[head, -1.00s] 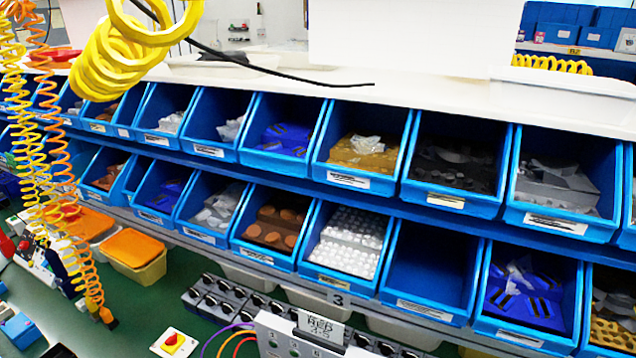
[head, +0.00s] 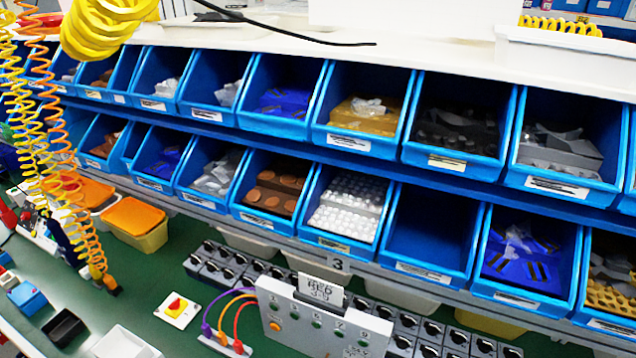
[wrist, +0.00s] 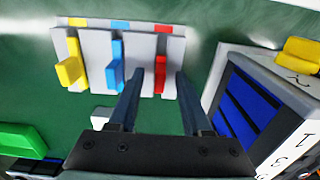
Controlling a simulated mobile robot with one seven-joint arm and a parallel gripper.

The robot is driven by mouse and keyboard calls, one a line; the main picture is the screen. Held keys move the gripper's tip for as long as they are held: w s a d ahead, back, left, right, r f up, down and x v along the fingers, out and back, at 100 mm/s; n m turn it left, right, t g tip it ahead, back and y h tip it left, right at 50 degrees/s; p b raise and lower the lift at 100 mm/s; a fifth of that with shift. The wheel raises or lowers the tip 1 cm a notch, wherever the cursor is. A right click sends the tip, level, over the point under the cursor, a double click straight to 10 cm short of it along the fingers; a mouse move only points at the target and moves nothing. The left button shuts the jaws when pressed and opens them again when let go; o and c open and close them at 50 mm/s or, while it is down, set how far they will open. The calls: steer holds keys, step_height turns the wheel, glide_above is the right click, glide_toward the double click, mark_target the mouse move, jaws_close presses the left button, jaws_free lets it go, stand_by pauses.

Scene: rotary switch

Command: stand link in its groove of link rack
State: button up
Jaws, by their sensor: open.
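In the wrist view, the grey link rack (wrist: 100,50) lies on the green bench, with yellow, blue and red marks along its far edge. A yellow link (wrist: 70,71), a blue link (wrist: 116,65) and a red link (wrist: 160,74) are at its grooves beneath the matching marks. My gripper (wrist: 161,74) is open, its dark fingers reaching over the rack's near edge on either side of the red link. I see no clear contact between fingers and link. How deep each link sits in its groove cannot be told. I cannot make out the rack in the head view.
A grey box with blue slots (wrist: 248,100) stands close right of my fingers, a yellow block (wrist: 302,52) on its far side. A green object (wrist: 22,140) lies left. In the head view, blue bins (head: 432,240) line the back above a grey control box (head: 300,318).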

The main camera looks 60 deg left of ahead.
step_height(320, 180, up, 12)
steer(key=shift+r, duration=0.15)
stand_by(0.3)
steer(key=w+r+m+t+y, duration=0.3)
steer(key=w+r+t, duration=0.6)
steer(key=w+r, duration=1.15)
steer(key=w+d+r+t+y, duration=0.15)
steer(key=w+r+t, duration=0.3)
steer(key=r, duration=0.65)
steer(key=w+d+r+m+t+h+b, duration=0.1)
steer(key=d+r+t, duration=0.25)
steer(key=r, duration=0.55)
steer(key=d+r+t, duration=0.2)
steer(key=d+r, duration=0.2)
steer(key=r, duration=0.4)
steer(key=s+d+r+m+t+h, duration=0.1)
steer(key=s+d+r+t, duration=0.3)
steer(key=r, duration=0.6)
steer(key=s+d+r+m+t+h, duration=0.1)
steer(key=s+d+r+t+h, duration=0.1)
steer(key=s+d+r+t, duration=0.2)
steer(key=s+d+r, duration=0.1)
steer(key=s+r, duration=0.2)
steer(key=r, duration=0.3)
steer(key=shift+s, duration=0.15)
